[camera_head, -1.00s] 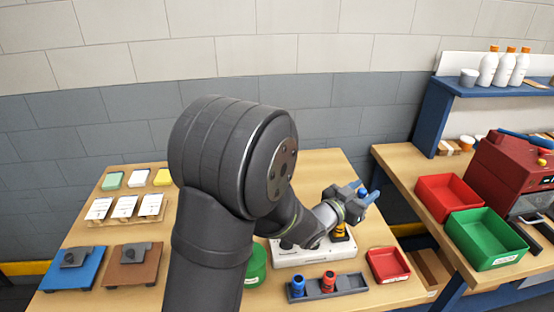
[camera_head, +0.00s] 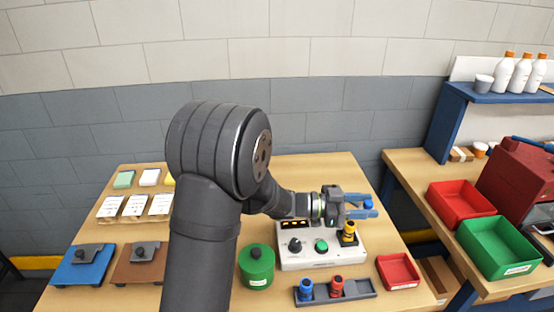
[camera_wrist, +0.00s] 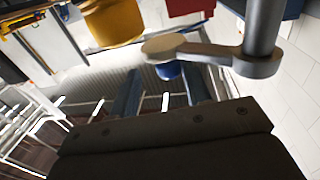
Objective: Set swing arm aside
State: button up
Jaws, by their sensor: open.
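The grey swing arm (camera_wrist: 215,53) shows in the wrist view, fixed to a vertical grey post (camera_wrist: 263,28) at the right. Its flat round end is at the left, with a blue knob (camera_wrist: 168,71) against it. My gripper (camera_wrist: 161,78) is open; its two blue fingers stand on either side of the knob, with gaps visible. In the head view, my gripper (camera_head: 371,207) points right above the white control box (camera_head: 322,261), and a blue knob (camera_head: 368,204) shows at its fingertips. The swing arm's bar and post are hidden or cannot be made out there.
A yellow-and-black peg (camera_head: 349,234) stands on the control box under my gripper. A dark rack (camera_head: 336,291) with a blue and a red peg is in front. A red tray (camera_head: 397,270) is to the right, a green canister (camera_head: 257,264) to the left.

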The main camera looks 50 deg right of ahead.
jog(key=m+g+y, duration=0.1)
jog(key=w+a+m+g+y, duration=0.1)
jog(key=y, duration=0.1)
jog(key=a+m+g+y, duration=0.1)
jog(key=m+y, duration=0.1)
jog(key=shift+w, duration=0.3)
jog(key=v, duration=1.7)
jog(key=s+d+r+n+t+y, duration=0.1)
jog(key=s+r+n+t, duration=0.2)
jog(key=s+r+t, duration=0.35)
jog(key=s+r+n+t+y, duration=0.2)
jog(key=s+r+t, duration=0.1)
jog(key=r+t, duration=0.55)
notch_tip(320, 180, down, 6)
jog(key=s+d+g, duration=0.1)
jog(key=s+d, duration=0.2)
jog(key=shift+w+v, duration=0.35)
jog(key=shift+v, duration=4.15)
jog(key=w+a+n+t+h, duration=0.1)
jog(key=w+a+n, duration=0.4)
jog(key=a, duration=0.5)
jog(key=shift+w+a+f+t, duration=0.3)
jog(key=shift+w+f, duration=0.15)
jog(key=shift+w, duration=0.3)
